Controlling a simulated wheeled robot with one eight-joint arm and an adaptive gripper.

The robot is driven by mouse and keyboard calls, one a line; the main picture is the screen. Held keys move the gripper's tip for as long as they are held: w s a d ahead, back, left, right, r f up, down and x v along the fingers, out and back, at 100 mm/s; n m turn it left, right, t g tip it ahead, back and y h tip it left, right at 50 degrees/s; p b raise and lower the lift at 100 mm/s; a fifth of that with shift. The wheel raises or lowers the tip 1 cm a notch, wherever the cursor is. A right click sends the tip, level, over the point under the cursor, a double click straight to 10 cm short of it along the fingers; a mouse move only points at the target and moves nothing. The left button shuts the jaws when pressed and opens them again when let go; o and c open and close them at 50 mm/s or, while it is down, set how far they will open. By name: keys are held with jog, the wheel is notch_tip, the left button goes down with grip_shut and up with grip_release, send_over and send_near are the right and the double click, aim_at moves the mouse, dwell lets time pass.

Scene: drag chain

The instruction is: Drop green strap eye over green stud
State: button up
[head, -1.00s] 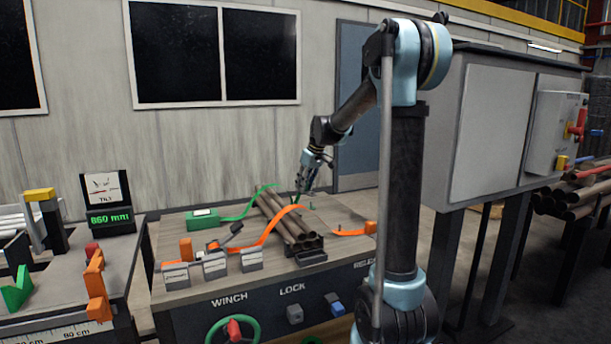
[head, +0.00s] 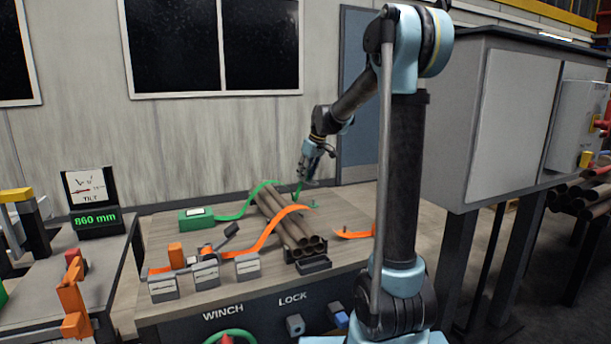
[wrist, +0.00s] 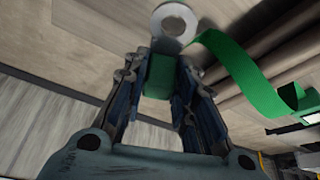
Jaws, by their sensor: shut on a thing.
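The green strap (head: 235,212) runs from a green box (head: 196,219) over a stack of pipes (head: 280,218). My gripper (head: 305,180) is above the bench beyond the pipes, shut on the strap's free end. In the wrist view, my gripper (wrist: 160,73) pinches the green strap (wrist: 240,75) just behind its pale ring-shaped eye (wrist: 156,25). The eye sticks out past the fingertips, in the air. A small upright stud (head: 314,203) stands on the bench right of the pipes, apart from the gripper. Its colour is too small to tell for sure.
An orange strap (head: 262,235) arches over the pipes from grey blocks at the front left. Another orange piece (head: 355,232) lies at right. A winch panel (head: 260,315) fronts the bench. My arm column hides the bench's right side.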

jog(key=shift+f, duration=4.1)
jog(key=shift+f, duration=0.1)
jog(key=o, duration=1.2)
jog(key=shift+c, duration=0.2)
jog(key=shift+d, duration=0.1)
jog(key=v, duration=1.2)
